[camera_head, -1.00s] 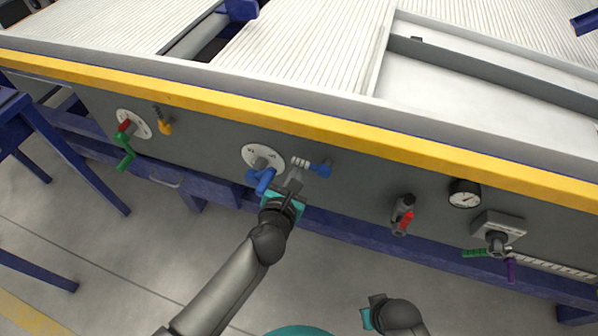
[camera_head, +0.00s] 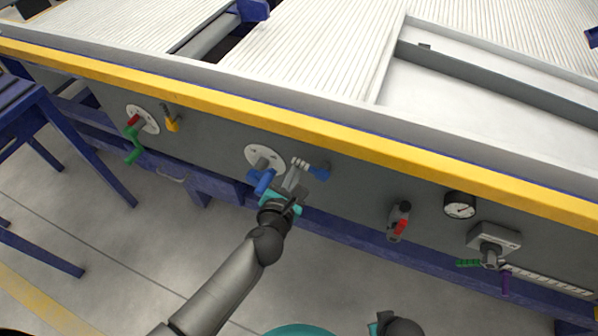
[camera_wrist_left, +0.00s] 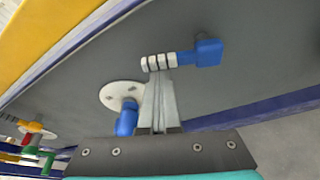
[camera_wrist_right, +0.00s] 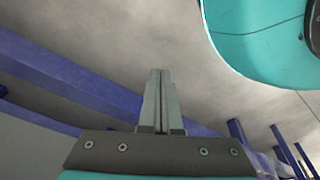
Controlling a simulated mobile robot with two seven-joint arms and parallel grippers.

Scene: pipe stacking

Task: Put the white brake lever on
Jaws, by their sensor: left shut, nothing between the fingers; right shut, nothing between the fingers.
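The brake lever with a white ribbed handle (camera_head: 301,163) and a blue block (camera_head: 319,172) sits on the grey side panel, right of a round white plate (camera_head: 265,156) with a blue crank (camera_head: 264,181). In the left wrist view the white handle (camera_wrist_left: 157,62) points left from the blue block (camera_wrist_left: 207,52). My left gripper (camera_head: 296,173) is shut and empty, its fingertips right at the underside of the white handle; whether they touch it I cannot tell. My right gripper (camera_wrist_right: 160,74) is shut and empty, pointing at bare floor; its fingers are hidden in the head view.
A yellow rail (camera_head: 290,122) runs above the panel and a blue beam (camera_head: 345,232) below it. A green crank (camera_head: 134,150) and yellow lever (camera_head: 171,122) are at left. A red-handled valve (camera_head: 399,222), gauge (camera_head: 459,205) and grey switch box (camera_head: 494,238) are at right.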

